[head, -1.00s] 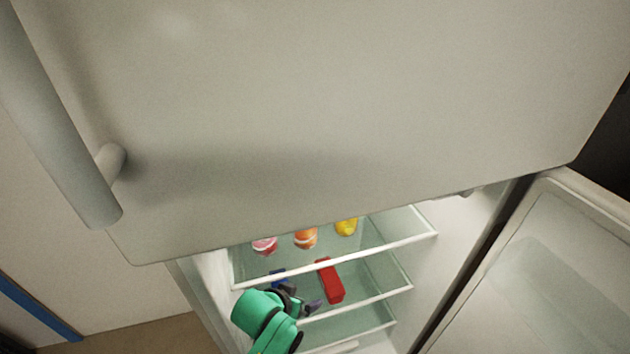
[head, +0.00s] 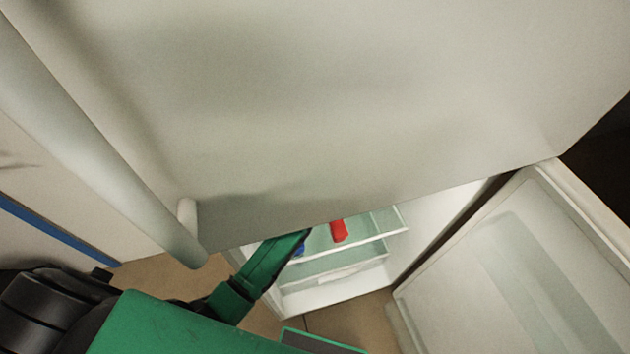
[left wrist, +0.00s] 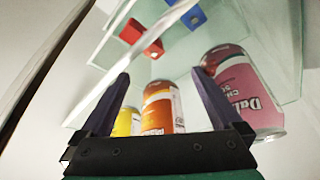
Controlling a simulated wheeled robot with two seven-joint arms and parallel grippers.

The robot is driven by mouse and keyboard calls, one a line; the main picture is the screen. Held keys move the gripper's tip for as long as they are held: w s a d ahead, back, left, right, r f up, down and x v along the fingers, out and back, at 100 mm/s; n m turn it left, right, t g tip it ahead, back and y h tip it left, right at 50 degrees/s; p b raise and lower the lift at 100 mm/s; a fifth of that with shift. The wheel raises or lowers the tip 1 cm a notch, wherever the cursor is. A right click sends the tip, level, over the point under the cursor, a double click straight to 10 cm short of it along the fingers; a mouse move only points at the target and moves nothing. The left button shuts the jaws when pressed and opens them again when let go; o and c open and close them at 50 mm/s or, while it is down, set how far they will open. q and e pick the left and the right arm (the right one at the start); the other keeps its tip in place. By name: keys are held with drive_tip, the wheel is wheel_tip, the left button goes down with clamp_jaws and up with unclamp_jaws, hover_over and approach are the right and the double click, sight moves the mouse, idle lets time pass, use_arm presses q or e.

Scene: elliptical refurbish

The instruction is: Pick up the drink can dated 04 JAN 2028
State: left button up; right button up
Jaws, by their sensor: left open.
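My left gripper (left wrist: 162,76) is open in the left wrist view, with nothing held. An orange can (left wrist: 162,108) shows between its two dark fingers, beyond the palm. A pink can (left wrist: 245,95) stands to the right of the right finger and looks nearest. A yellow can (left wrist: 127,122) is at the left, partly hidden by the left finger. No date is readable on any can. Whether a finger touches a can is unclear. In the head view my left arm reaches into the fridge, and its gripper and the cans are hidden. My right gripper is not in view.
A red box (head: 338,231) and a blue object (head: 300,249) are on a lower glass shelf (head: 345,250). The upper fridge door (head: 380,110) blocks much of the head view. The open lower door (head: 510,270) stands at the right.

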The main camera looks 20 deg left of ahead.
use_arm(q)
drive_tip(key=shift+w+d+r, duration=0.15)
drive_tip(key=shift+w+d, duration=0.1)
drive_tip(key=shift+w, duration=0.25)
drive_tip(key=shift+w+d+r, duration=0.1)
drive_tip(key=shift+w+d, duration=0.1)
drive_tip(key=shift+w, duration=0.3)
drive_tip(key=w, duration=0.5)
drive_tip(key=shift+d+f+p, duration=0.1)
drive_tip(key=shift+p, duration=0.2)
drive_tip(key=shift+f, duration=0.65)
drive_tip(key=shift+s, duration=0.1)
drive_tip(key=shift+c, duration=0.6)
clamp_jaws()
